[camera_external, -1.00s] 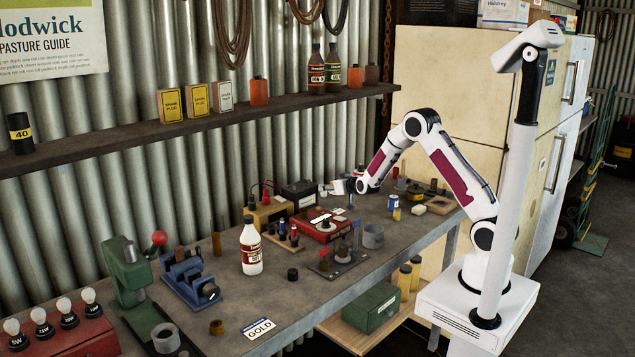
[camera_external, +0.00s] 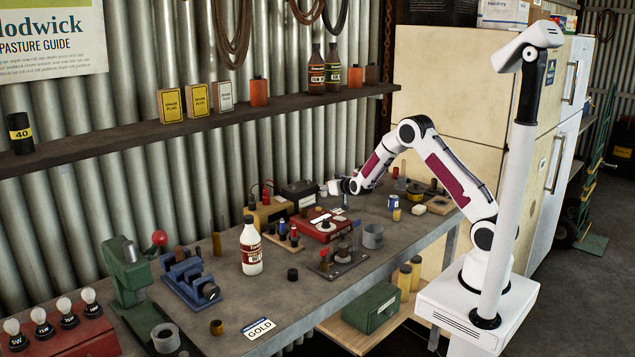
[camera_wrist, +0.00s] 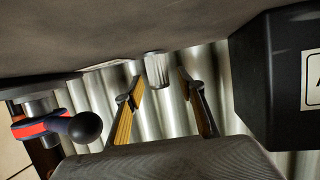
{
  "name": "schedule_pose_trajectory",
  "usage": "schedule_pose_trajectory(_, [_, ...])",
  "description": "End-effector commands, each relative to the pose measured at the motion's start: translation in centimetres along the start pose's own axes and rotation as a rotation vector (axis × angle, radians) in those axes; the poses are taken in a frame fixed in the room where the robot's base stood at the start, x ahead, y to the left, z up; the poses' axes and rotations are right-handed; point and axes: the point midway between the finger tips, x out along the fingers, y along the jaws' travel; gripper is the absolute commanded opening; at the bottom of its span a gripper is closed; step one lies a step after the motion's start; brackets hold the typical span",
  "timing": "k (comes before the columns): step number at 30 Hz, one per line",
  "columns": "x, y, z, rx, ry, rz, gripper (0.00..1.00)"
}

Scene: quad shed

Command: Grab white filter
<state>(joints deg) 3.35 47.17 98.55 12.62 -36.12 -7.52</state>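In the wrist view, a small pale ribbed cylinder (camera_wrist: 158,70), which looks like the white filter, stands on the grey bench top (camera_wrist: 130,25). That view is turned over, so the bench is at the top. My gripper (camera_wrist: 157,90) is open, with its two fingers apart. The cylinder shows in the gap between them, a little beyond the tips, and nothing appears held. In the external view, my gripper (camera_external: 333,190) is low over the far side of the bench, by the black box. I cannot make out the filter there.
A black box (camera_wrist: 275,75) with a white label stands close on the right in the wrist view. A red and blue item with a black knob (camera_wrist: 85,127) is at the left. A red case (camera_external: 318,228) is in front of my gripper. The corrugated wall (camera_external: 215,190) is behind.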

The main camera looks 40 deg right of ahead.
Motion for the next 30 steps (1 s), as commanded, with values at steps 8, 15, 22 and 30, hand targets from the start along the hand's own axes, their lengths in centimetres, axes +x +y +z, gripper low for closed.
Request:
schedule_pose_trajectory(8, [0.0, 0.0, 0.0, 0.000, 0.000, 0.000, 0.05])
schedule_pose_trajectory(15, [0.0, 0.0, 0.0, 0.000, 0.000, 0.000, 0.05])
schedule_pose_trajectory(22, [-0.2, 0.0, -0.3, 0.000, 0.001, 0.000, 0.05])
schedule_pose_trajectory(30, [-1.1, 0.1, -2.1, 0.001, 0.004, 0.001, 0.05])
